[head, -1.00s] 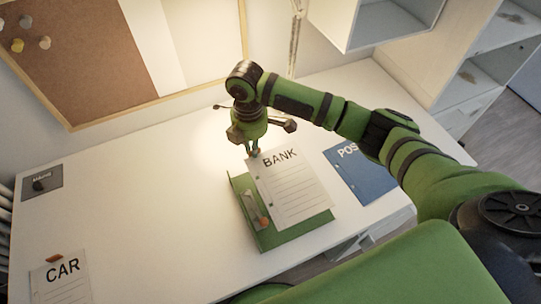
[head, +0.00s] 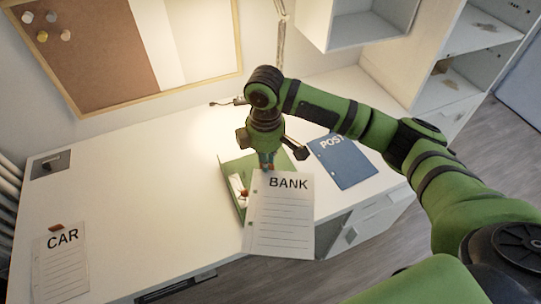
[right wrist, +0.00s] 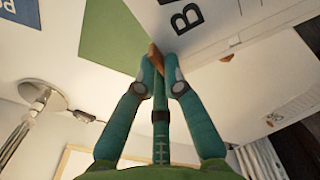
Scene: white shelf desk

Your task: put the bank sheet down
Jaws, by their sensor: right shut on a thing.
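The bank sheet (head: 283,222) is a white lined page with "BANK" printed at its top. My right gripper (head: 267,163) is shut on its top edge, and the page extends toward the front edge of the desk. In the right wrist view the two fingers (right wrist: 160,70) close at the page's edge by a small orange-brown piece (right wrist: 153,54). The page (right wrist: 215,32) fills the upper right there. A green folder (head: 228,173) lies on the desk behind the page, which hides much of it. My left gripper is not in view.
A blue "POST" folder (head: 344,163) lies to the right. A "CAR" sheet (head: 60,268) lies at the front left, and a small dark grey plate (head: 50,164) at the far left. The white desk (head: 150,190) is clear between them and the green folder. A lamp pole stands behind.

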